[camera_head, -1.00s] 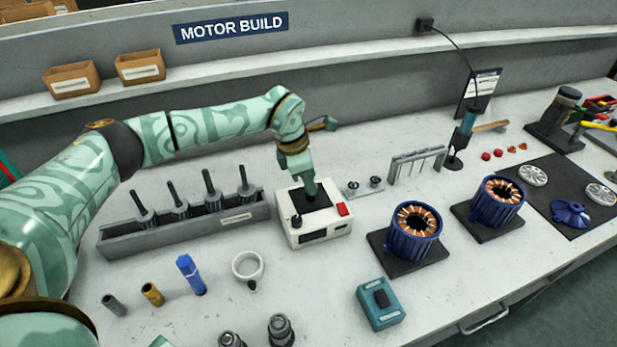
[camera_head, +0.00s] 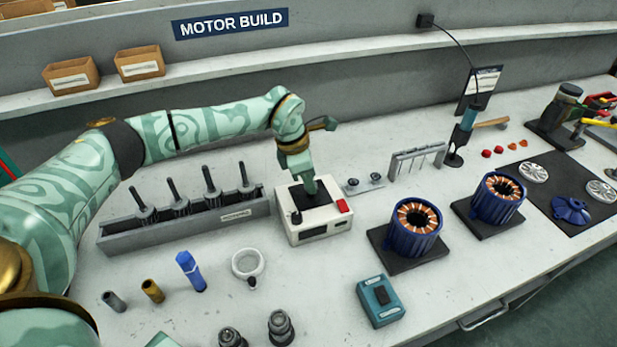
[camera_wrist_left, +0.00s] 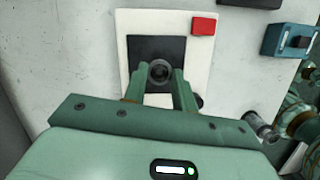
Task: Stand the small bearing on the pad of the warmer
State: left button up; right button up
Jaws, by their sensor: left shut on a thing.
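The warmer (camera_head: 318,232) is a white box with a black pad on top and a red button. It stands in the middle of the bench. My left gripper (camera_head: 311,190) points down at its pad. In the left wrist view the gripper (camera_wrist_left: 160,78) is shut on the small bearing (camera_wrist_left: 160,71), a dark ring between the fingertips. The bearing appears over the black pad (camera_wrist_left: 147,47), near its lower middle. I cannot tell whether it touches the pad. The fingers hide the bearing in the head view.
A grey rack (camera_head: 185,222) with several upright shafts is left of the warmer. A small holder with two round parts (camera_head: 376,177) is close on its right. A blue stator (camera_head: 414,228) stands further right. A teal box (camera_head: 380,300) and a white ring (camera_head: 247,263) lie in front.

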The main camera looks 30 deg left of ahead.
pick_arm(q)
jog(key=shift+f, duration=0.2)
jog(key=o, duration=1.1)
notch_tip(320, 180, up, 6)
jog(key=p, duration=0.5)
jog(key=shift+r, duration=0.1)
